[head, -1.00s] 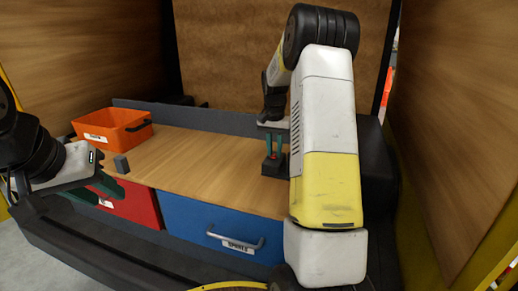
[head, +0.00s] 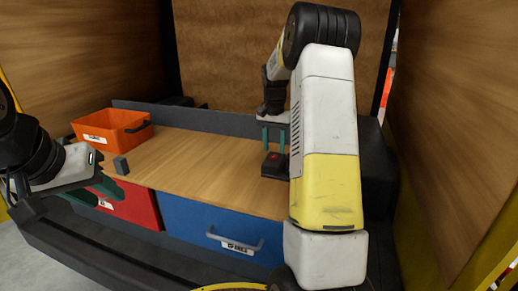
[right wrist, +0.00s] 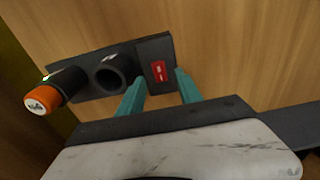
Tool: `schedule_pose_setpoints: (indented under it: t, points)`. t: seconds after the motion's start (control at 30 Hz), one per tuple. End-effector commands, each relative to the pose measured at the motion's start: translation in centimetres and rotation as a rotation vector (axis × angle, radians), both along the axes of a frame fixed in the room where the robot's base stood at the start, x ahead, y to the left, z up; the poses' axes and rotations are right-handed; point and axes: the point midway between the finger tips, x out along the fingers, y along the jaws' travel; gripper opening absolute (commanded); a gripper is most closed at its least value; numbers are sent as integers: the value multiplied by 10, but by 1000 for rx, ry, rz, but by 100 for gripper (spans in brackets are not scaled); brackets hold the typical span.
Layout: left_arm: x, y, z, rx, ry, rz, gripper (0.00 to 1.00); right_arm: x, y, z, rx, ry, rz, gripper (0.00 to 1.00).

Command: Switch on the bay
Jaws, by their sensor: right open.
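A red rocker switch (right wrist: 159,71) with white marks sits at one end of a dark panel (right wrist: 91,85). In the head view the dark switch box (head: 273,170) stands on the wooden bench top, with a bit of red on it. My right gripper (head: 275,151) is open and empty just above the box. In the right wrist view its teal fingers (right wrist: 159,75) appear on either side of the switch, apart from it. I cannot tell which way the switch is set. My left gripper (head: 113,194) is open and empty before the red drawer.
On the panel are a dark round socket (right wrist: 112,74) and an orange-capped knob (right wrist: 41,100). Below are a red drawer (head: 138,207) and a blue drawer (head: 195,222). The bench middle is clear.

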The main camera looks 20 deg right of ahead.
Motion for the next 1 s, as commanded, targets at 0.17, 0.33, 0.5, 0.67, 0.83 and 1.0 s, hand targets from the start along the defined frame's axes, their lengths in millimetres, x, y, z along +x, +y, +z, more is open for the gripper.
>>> schedule_pose_setpoints:
  t: [0.17, 0.33, 0.5, 0.67, 0.83, 1.0]
  points:
    - [0, 0, 0, 0, 0, 0, 36, -1, 1, 33, -1, -4, 0, 42]
    - [0, 0, 0, 0, 0, 0, 36, -2, 2, 51, 0, -2, 0, 42]
    - [0, 0, 0, 0, 0, 0, 36, -3, 2, 56, 0, 0, 0, 42]
    - [0, 0, 0, 0, 0, 0, 36, -3, 2, 55, 0, 0, 0, 42]
    - [0, 0, 0, 0, 0, 0, 36, -3, 2, 56, 0, -1, 1, 42]
    - [0, 0, 0, 0, 0, 0, 36, -20, 16, 77, 12, -39, 47, 42]
